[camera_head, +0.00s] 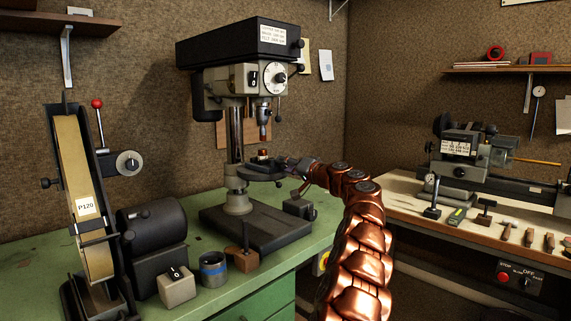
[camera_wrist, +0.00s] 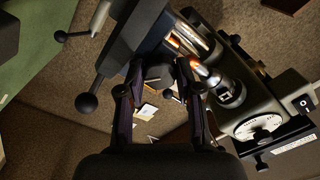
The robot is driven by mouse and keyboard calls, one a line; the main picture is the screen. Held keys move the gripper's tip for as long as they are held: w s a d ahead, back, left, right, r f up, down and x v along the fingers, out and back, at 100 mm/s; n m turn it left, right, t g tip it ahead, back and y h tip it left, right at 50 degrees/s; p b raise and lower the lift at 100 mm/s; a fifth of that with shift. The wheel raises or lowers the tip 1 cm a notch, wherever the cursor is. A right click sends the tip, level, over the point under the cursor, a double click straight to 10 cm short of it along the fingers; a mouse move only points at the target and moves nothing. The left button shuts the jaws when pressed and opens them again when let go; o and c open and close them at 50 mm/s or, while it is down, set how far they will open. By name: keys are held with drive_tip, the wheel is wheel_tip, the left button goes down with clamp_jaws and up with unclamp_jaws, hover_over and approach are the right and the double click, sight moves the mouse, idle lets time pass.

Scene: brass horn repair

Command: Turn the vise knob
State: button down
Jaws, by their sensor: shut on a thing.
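The drill press vise (camera_head: 259,160) sits on the press's round table, with a small brass-coloured piece (camera_head: 263,152) standing in it. My gripper (camera_head: 287,164) reaches the vise from the right. In the wrist view my gripper's two fingers (camera_wrist: 160,68) are shut on either side of the dark vise knob (camera_wrist: 158,76). The knob's far side is hidden, and in the head view the knob is too small to make out.
The drill press head (camera_head: 240,65) and chuck (camera_head: 264,117) hang above the vise. A lathe (camera_head: 465,150) stands at right.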

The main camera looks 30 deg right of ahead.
drive_tip(key=shift+r, duration=0.1)
idle(0.3)
drive_tip(key=c, duration=0.8)
unclamp_jaws()
drive_tip(key=shift+o, duration=0.2)
